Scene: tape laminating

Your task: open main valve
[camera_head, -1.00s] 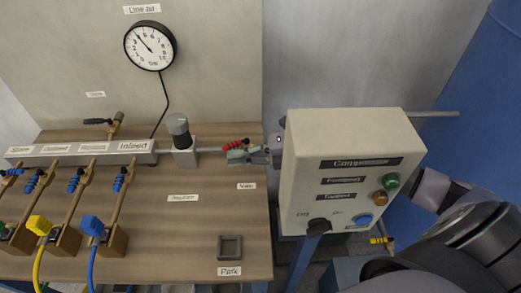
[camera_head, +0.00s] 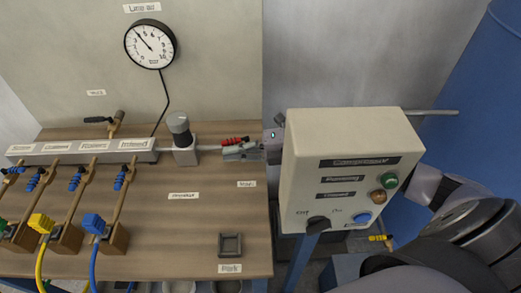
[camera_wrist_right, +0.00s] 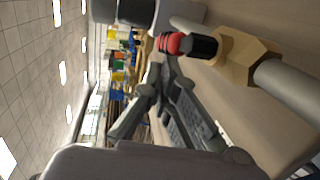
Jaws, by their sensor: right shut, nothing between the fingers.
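The main valve's red handle (camera_head: 234,141) is at the right end of the grey pipe, just left of the compressor box. In the right wrist view the red grip (camera_wrist_right: 178,43) has a black section and sits beside a brass hexagonal body (camera_wrist_right: 240,58) on a grey pipe. My right gripper (camera_head: 230,153) reaches in from behind the box and lies right by the handle. In the wrist view its fingers (camera_wrist_right: 157,75) are together, empty, beside the handle's end; whether they touch it I cannot tell. My left gripper is out of view.
The compressor box (camera_head: 345,150) with buttons and a black knob stands in front of my right arm. A grey block with a black cap (camera_head: 181,130) sits on the pipe. Branch valves with blue handles (camera_head: 76,180) are at left.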

